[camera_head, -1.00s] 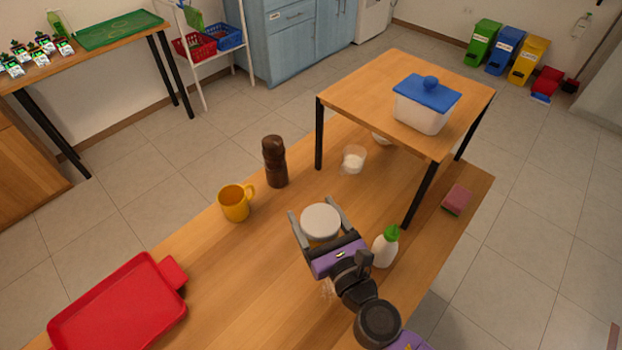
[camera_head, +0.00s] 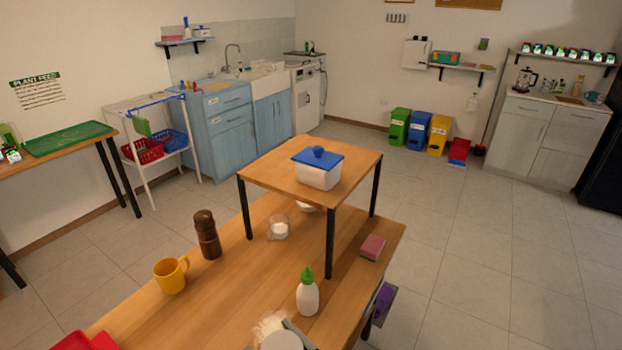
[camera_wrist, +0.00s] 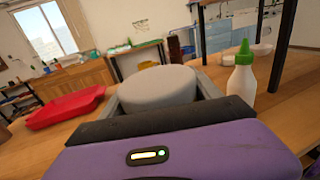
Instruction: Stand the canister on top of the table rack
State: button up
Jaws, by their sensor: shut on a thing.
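The canister (camera_wrist: 158,86), with a pale grey round lid, sits between the fingers of my gripper (camera_wrist: 165,98), which is shut on it. In the head view, only the canister's pale top (camera_head: 282,341) and part of a finger show at the bottom edge. The lower part of the canister is hidden. The table rack (camera_head: 265,174) is a wooden top on black legs, standing on the long wooden table beyond my gripper. A clear tub with a blue lid (camera_head: 318,170) stands on the rack's top, towards its middle and right.
A white bottle with green cap (camera_head: 307,296) stands near my gripper, before a rack leg. A brown grinder (camera_head: 207,236), yellow mug (camera_head: 170,276), small glass (camera_head: 278,229) and sponge (camera_head: 372,247) are on the table. The rack top's left part is clear.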

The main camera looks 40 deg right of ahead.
aim_at(349, 156)
jog(key=u, duration=0.95)
jog(key=k+l, duration=0.1)
jog(key=l, duration=0.3)
jog(key=l+u, duration=0.1)
jog(key=l, duration=0.3)
jog(key=k+l, duration=0.15)
jog(key=l, duration=0.2)
jog(key=k+l+u, duration=0.1)
jog(key=l, duration=0.3)
jog(key=k+l, duration=0.1)
jog(key=l, duration=0.3)
jog(key=k+l, duration=0.1)
jog(key=l, duration=0.35)
jog(key=k+l, duration=0.15)
jog(key=l, duration=0.25)
jog(key=k+l, duration=0.1)
jog(key=l, duration=0.3)
jog(key=k+l, duration=0.1)
jog(key=l, duration=0.3)
jog(key=k+l, duration=0.1)
jog(key=l, duration=0.35)
jog(key=k+l, duration=0.1)
jog(key=l, duration=0.3)
jog(key=k+l, duration=0.15)
jog(key=l, duration=0.25)
